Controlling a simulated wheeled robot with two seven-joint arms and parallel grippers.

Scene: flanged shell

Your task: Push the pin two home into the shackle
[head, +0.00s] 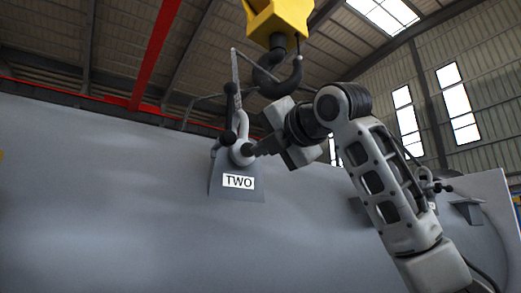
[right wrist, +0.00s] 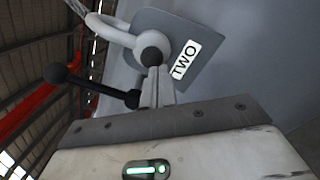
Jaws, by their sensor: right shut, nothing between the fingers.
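The shackle (head: 242,132) is a light grey bow at the grey lug plate marked TWO (head: 250,194); both also show in the right wrist view, the shackle (right wrist: 108,30) and the plate (right wrist: 200,25). The dark round end of pin two (right wrist: 151,55) sits at the shackle's eye. A dark bar with knobbed ends (right wrist: 90,84) shows beside it. My right gripper (head: 253,149) is shut and empty, its fingertips (right wrist: 157,72) at the dark pin end, seemingly touching it. The pin's depth in the shackle is hidden. My left gripper is out of view.
A yellow crane block (head: 278,18) with a dark hook (head: 284,77) hangs just above the shackle, with a sling (head: 236,75) close by. The large grey shell (head: 100,190) fills the background. Another lug (head: 467,211) stands at the right.

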